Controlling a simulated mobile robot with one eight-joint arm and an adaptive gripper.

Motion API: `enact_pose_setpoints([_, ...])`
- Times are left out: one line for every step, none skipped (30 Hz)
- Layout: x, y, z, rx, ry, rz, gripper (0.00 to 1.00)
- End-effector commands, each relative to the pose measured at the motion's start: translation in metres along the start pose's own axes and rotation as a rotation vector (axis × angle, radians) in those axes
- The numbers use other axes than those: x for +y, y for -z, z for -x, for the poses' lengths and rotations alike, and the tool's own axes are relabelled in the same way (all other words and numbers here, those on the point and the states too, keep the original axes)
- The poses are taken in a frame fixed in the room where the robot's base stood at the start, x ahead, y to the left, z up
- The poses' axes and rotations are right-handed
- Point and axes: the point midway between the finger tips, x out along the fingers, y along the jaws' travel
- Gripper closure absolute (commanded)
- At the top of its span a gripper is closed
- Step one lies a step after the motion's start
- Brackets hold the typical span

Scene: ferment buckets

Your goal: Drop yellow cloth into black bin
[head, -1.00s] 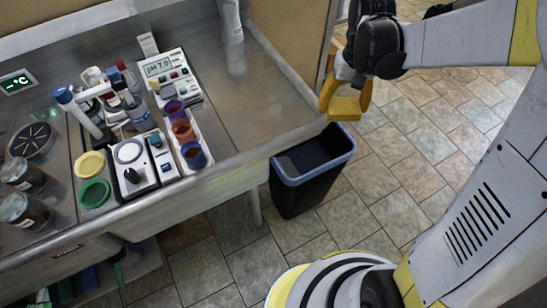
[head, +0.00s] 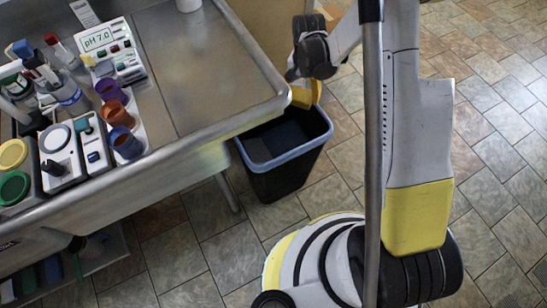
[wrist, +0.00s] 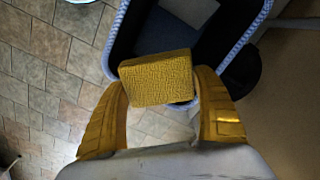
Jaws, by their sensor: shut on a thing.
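The yellow cloth (wrist: 157,78) is a textured block between the fingers of my gripper (wrist: 160,90) in the wrist view. My gripper is shut on it. In the head view my gripper (head: 305,93) is partly hidden by my wrist, and the cloth cannot be told apart from the yellow fingers there. The black bin (head: 283,172) stands on the floor beside the steel table and has a blue-grey rim. In the wrist view the bin (wrist: 125,40) lies below and beyond the cloth, which overlaps the near part of its opening. The bin's inside looks dark.
The steel table (head: 205,70) stands left of the bin, its raised edge close to my gripper. It holds a pH meter (head: 100,40), several coloured cups (head: 117,114) and bottles. Tiled floor (head: 490,130) lies open to the right.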

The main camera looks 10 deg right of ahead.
Motion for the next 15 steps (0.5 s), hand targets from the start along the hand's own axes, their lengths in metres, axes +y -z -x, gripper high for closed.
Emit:
enact_pose_setpoints([0.000, 0.001, -0.005, 0.000, 0.000, -0.009, 0.50])
enact_pose_setpoints([0.000, 0.001, -0.007, 0.000, 0.000, -0.014, 0.50])
enact_pose_setpoints([0.000, 0.001, -0.010, 0.000, 0.000, -0.019, 0.50])
enact_pose_setpoints([0.000, 0.001, -0.011, 0.000, 0.000, -0.022, 0.50])
enact_pose_setpoints([0.000, 0.001, -0.013, 0.000, 0.000, -0.023, 0.50])
enact_pose_setpoints([0.000, 0.001, -0.015, 0.000, 0.000, -0.024, 0.50])
enact_pose_setpoints([0.000, 0.001, -0.017, 0.000, 0.000, -0.024, 0.50])
enact_pose_setpoints([0.000, 0.001, -0.019, 0.000, 0.000, -0.023, 0.50])
enact_pose_setpoints([0.000, 0.001, -0.022, 0.000, 0.000, -0.023, 0.50])
enact_pose_setpoints([0.000, 0.001, -0.025, 0.000, 0.000, -0.023, 0.50])
enact_pose_setpoints([0.000, 0.001, -0.029, 0.000, 0.000, -0.023, 0.50])
enact_pose_setpoints([0.000, 0.001, -0.033, 0.000, 0.000, -0.022, 0.50])
enact_pose_setpoints([0.000, 0.001, -0.037, 0.000, 0.000, -0.022, 0.50])
enact_pose_setpoints([0.000, 0.001, -0.041, 0.000, 0.000, -0.022, 0.50])
enact_pose_setpoints([-0.001, 0.001, -0.046, 0.000, 0.000, -0.022, 0.50])
